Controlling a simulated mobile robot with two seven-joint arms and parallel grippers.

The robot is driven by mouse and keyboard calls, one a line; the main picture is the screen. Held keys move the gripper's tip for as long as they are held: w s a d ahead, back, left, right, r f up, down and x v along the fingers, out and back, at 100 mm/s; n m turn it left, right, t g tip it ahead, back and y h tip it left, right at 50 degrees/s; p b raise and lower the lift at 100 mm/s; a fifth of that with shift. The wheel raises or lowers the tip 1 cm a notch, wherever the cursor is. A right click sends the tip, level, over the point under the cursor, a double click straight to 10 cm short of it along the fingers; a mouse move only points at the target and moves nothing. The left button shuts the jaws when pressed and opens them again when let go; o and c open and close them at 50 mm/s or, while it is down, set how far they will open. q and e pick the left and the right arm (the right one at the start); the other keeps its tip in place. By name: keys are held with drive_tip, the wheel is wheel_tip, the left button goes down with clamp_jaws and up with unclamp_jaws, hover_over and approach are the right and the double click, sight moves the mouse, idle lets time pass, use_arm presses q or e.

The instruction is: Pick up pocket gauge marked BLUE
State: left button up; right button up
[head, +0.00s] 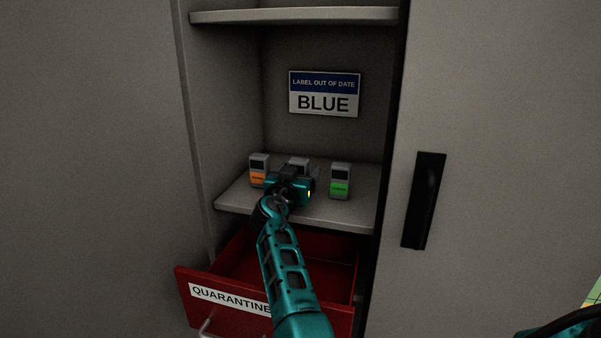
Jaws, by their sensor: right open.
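Three small grey pocket gauges stand upright on the cabinet's lower shelf. The left gauge (258,163) has an orange band, and the right gauge (340,174) has a green band. The middle gauge (300,161) shows only its grey top; my gripper hides the rest, so its band colour and marking cannot be seen. My right gripper (297,176) is open in front of the middle gauge, between the other two. Whether it touches the middle gauge cannot be told. My left gripper is not in view.
A sign (324,93) on the cabinet's back wall reads "LABEL OUT OF DATE" and "BLUE". A red drawer (333,315) labelled QUARANTINE is open below the shelf (356,212), under my arm. An upper shelf (300,16) overhangs. A door with a black handle (424,200) is at right.

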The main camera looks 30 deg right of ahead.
drive_tip(key=shift+w, duration=0.1)
drive_tip(key=shift+c, duration=0.4)
drive_tip(key=c, duration=1.1)
